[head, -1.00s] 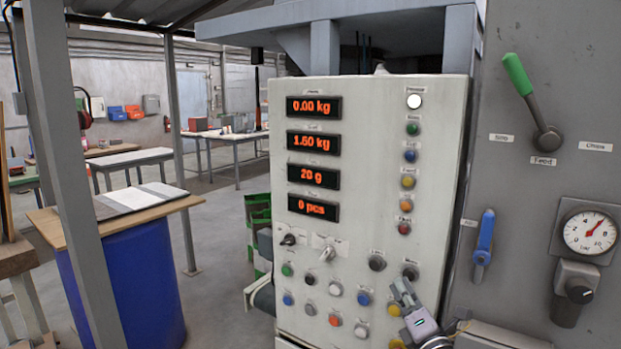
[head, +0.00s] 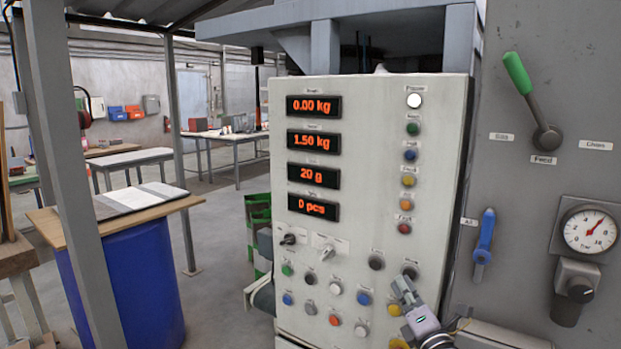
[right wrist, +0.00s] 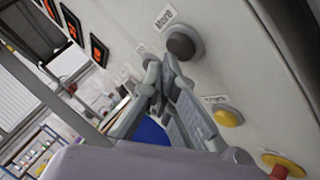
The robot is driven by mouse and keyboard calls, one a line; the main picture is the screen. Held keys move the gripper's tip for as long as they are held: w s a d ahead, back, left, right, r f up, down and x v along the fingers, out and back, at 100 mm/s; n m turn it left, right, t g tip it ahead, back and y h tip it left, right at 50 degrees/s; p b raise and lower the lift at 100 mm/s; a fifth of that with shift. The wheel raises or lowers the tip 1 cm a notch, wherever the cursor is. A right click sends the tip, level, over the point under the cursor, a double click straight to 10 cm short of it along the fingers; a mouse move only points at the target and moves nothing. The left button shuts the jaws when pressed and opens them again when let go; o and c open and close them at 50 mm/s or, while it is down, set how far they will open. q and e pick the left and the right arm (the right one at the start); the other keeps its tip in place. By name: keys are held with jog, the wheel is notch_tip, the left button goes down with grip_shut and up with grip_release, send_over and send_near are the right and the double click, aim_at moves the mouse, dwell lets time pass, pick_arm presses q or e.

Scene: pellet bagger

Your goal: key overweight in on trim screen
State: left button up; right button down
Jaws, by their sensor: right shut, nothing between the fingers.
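The cream control panel (head: 370,150) stands in the middle of the head view. It carries red number displays reading 0.00 kg (head: 314,106), 1.50 kg (head: 314,142), 20 g (head: 314,175) and 0 pcs (head: 312,207). No display's label is clear enough to read as trim. My right gripper (head: 401,289) is shut and empty at the panel's lower right, just below a dark button (head: 410,271). The right wrist view shows its fingertips (right wrist: 160,75) close to this button (right wrist: 181,43), labelled "More"; contact cannot be told. My left gripper is not in view.
Several lamps, including a white one (head: 414,101), run down the panel's right side. Coloured buttons and two selector switches (head: 327,252) fill its lower part. A green-handled lever (head: 518,75), blue valve handle (head: 484,238) and gauge (head: 590,231) are to the right.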

jog(key=shift+w+d, duration=0.2)
jog(key=shift+w, duration=0.15)
dwell(0.7)
jog(key=shift+s+a+p, duration=0.4)
jog(key=shift+s+p, duration=0.1)
jog(key=shift+s, duration=0.2)
jog(key=s+a+p, duration=0.3)
jog(key=s, duration=0.2)
jog(key=shift+a, duration=0.2)
dwell(0.3)
dwell(1.4)
